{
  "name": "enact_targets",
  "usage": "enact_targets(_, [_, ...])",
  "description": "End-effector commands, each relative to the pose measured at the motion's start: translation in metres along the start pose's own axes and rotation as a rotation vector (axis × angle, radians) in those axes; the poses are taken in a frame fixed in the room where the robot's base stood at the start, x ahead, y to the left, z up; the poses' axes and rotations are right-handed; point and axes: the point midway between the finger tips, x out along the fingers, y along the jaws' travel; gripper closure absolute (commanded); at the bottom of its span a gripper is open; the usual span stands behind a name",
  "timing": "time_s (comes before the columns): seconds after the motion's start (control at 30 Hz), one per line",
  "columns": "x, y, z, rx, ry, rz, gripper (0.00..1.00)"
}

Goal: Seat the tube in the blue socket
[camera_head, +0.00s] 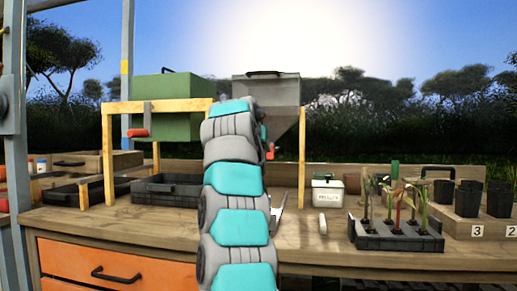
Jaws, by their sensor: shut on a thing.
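My arm rises up the middle of the view and bends over at the top. My gripper is hidden behind my arm links, so what it holds cannot be seen. A dark tray (400,243) stands on the bench to the right of my arm, with several seedlings (396,203) upright in it. Several black tubes or pots (468,199) stand in a wooden rack (447,221) at the far right. I cannot make out a blue socket. A pale grey shape (279,207) shows at the right edge of my arm; I cannot tell what it is.
A lidded pale box (327,191) and a small white upright piece (322,224) stand between my arm and the tray. A grey hopper (285,92) and a green bin (172,95) stand on wooden frames. Black crates (165,191) sit at left.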

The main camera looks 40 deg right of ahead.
Motion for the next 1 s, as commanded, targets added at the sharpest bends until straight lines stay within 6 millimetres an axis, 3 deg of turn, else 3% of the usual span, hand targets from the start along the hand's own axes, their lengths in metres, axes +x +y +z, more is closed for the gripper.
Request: enact_targets(1.0, [0.025, 0.000, 0.062, 0.000, 0.000, 0.000, 0.93])
